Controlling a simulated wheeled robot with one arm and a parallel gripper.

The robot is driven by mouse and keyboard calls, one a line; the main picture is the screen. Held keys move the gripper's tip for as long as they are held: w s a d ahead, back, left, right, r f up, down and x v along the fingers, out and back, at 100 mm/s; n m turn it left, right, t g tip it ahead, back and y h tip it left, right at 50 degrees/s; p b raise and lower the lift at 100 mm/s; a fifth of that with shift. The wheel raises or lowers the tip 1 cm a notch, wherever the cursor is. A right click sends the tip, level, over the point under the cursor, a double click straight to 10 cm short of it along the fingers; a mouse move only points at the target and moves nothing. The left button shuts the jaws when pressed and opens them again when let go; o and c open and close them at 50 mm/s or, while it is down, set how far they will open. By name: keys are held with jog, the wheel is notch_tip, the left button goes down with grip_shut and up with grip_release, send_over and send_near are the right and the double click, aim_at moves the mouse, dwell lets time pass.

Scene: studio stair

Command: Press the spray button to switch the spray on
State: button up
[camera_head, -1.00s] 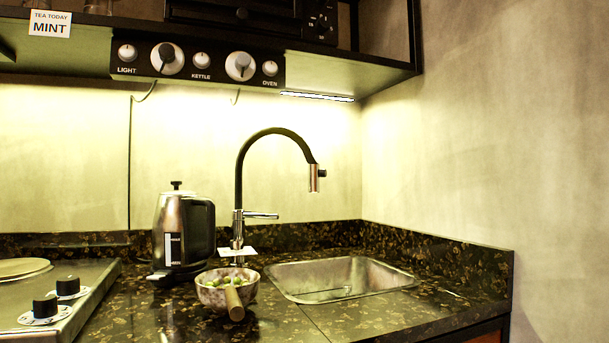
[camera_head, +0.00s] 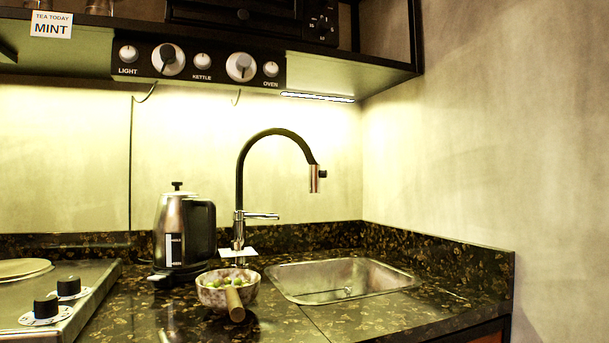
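The tap (camera_head: 240,185) stands behind the sink, with a tall black curved neck. Its copper-coloured spray head (camera_head: 314,180) hangs at the end of the neck, over the sink. A small dark knob, which looks like the spray button (camera_head: 323,174), sticks out on the right side of the spray head. A silver lever (camera_head: 262,216) points right from the tap's body. No water shows below the spray head. My gripper is not in view.
The steel sink (camera_head: 290,289) is empty. A kettle (camera_head: 171,230) and a bowl of green things (camera_head: 213,296) with a wooden handle stand left of it. A hob (camera_head: 85,305) is at far left. A shelf with a knob panel (camera_head: 217,62) hangs above.

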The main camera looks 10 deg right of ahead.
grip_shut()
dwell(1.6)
